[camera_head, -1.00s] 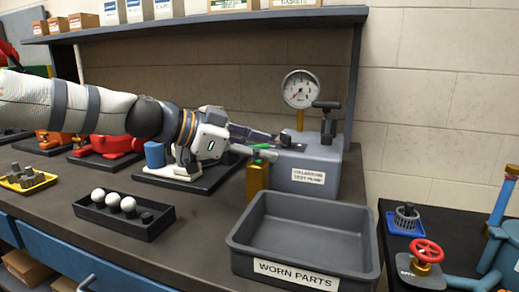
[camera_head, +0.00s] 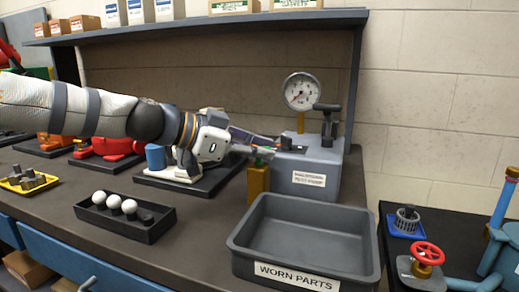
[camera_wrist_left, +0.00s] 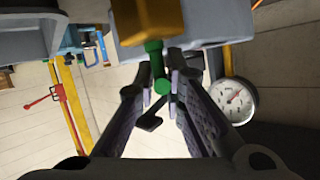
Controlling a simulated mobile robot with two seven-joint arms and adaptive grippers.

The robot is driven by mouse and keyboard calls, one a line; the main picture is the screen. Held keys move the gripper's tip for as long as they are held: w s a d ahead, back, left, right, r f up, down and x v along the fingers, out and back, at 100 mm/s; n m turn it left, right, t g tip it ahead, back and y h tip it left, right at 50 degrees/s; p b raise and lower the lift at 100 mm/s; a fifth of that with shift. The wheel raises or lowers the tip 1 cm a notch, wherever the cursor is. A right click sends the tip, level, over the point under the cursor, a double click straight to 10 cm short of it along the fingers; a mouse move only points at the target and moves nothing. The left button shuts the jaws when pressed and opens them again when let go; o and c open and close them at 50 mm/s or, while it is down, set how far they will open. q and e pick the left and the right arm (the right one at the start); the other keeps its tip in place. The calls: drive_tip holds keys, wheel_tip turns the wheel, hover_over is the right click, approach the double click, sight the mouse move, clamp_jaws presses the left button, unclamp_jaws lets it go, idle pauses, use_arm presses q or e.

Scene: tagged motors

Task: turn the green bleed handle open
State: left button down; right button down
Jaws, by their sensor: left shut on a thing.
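The green bleed handle (camera_head: 259,162) sits on top of the brass block (camera_head: 258,180) at the left front of the grey test pump (camera_head: 318,165). Most of it is hidden by my left gripper (camera_head: 272,148), which reaches in from the left. In the left wrist view the green handle (camera_wrist_left: 155,62) lies between the two fingers of my left gripper (camera_wrist_left: 163,78), below the brass block (camera_wrist_left: 150,18). The fingers are shut on it. My right gripper is not in view.
A pressure gauge (camera_head: 301,92) and a dark T-shaped handle (camera_head: 327,108) stand up from the pump. The grey worn parts bin (camera_head: 245,240) is in front, and a black tray (camera_head: 150,232) with white balls lies to its left. A shelf (camera_head: 200,27) runs above.

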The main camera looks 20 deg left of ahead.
use_arm(q)
drive_tip(key=shift+s+d+f, duration=0.1)
drive_tip(key=shift+s, duration=0.05)
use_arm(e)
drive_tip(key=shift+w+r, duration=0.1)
use_arm(q)
drive_tip(key=shift+s+d+r+n+t+y+p, duration=0.1)
drive_tip(key=shift+r+n+t+y+p, duration=0.1)
drive_tip(key=shift+n+t+y+p, duration=0.45)
drive_tip(key=n+t+y+p, duration=0.1)
drive_tip(key=n+y, duration=0.1)
drive_tip(key=n+t+y+p, duration=0.1)
drive_tip(key=n+y+p, duration=0.1)
drive_tip(key=shift+r+n+y, duration=0.2)
drive_tip(key=shift+n+y, duration=0.05)
drive_tip(key=shift+f+n+t+y, duration=0.1)
drive_tip(key=shift+n+t+y, duration=0.2)
drive_tip(key=shift+y, duration=0.2)
drive_tip(key=shift+w+f+n+y+p, duration=0.25)
drive_tip(key=shift+n+y+p, duration=0.15)
drive_tip(key=shift+n+y, duration=0.35)
drive_tip(key=shift+f+n+y, duration=0.25)
drive_tip(key=shift+n+y, duration=0.6)
drive_tip(key=shift+y, duration=0.1)
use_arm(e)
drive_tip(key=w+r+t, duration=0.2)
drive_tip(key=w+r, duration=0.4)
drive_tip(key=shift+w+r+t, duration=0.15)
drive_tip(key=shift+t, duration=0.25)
